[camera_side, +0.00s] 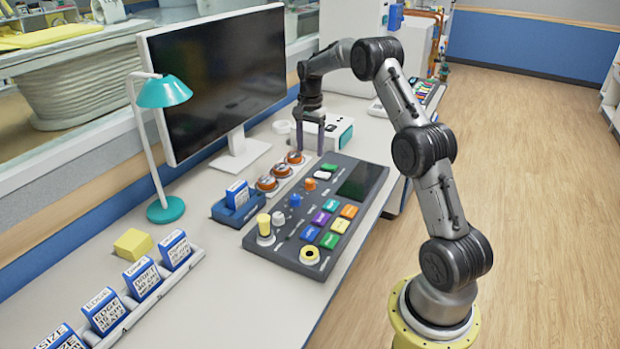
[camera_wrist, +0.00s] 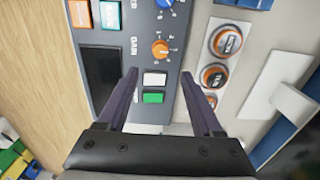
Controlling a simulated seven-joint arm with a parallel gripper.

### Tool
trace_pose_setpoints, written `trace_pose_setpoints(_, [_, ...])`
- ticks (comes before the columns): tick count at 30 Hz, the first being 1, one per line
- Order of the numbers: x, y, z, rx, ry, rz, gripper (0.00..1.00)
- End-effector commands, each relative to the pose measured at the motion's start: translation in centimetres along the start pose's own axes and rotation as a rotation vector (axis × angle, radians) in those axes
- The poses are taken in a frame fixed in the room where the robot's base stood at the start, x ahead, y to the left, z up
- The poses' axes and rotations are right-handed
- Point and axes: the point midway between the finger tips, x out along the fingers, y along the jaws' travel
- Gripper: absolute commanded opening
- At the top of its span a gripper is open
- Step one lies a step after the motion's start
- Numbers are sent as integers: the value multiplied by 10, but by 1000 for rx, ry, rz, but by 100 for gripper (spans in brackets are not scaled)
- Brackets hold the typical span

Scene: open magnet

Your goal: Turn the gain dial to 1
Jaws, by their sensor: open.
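The gain dial is an orange knob (camera_wrist: 160,48) on the grey control panel (camera_wrist: 137,65), with the word GAIN beside it and small numbers around it. Its pointer setting is too small to read. The same orange knob shows in the side view (camera_side: 310,184) near the panel's far end. My gripper (camera_side: 313,153) points down above the far end of the panel. In the wrist view my gripper (camera_wrist: 159,74) is open and empty, its two fingers spread either side of a white and a green button. The orange knob lies just beyond the fingertips, apart from them.
A blue knob (camera_side: 295,200) and several coloured buttons share the panel. Orange-ringed round buttons (camera_side: 281,170) stand left of it. A dark screen (camera_side: 361,182) fills the panel's far right corner. A monitor (camera_side: 220,75) and a teal lamp (camera_side: 164,92) stand behind.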

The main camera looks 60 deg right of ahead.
Motion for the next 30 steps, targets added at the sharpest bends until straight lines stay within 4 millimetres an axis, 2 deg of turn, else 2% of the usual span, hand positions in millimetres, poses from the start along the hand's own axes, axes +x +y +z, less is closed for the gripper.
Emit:
trace_pose_setpoints(9, [64,1,1,-2,-3,4,67])
trace_pose_setpoints(15, [96,0,1,-2,-2,2,67])
trace_pose_setpoints(21, [112,0,1,-2,0,0,67])
trace_pose_setpoints(30, [115,0,1,-2,0,0,67])
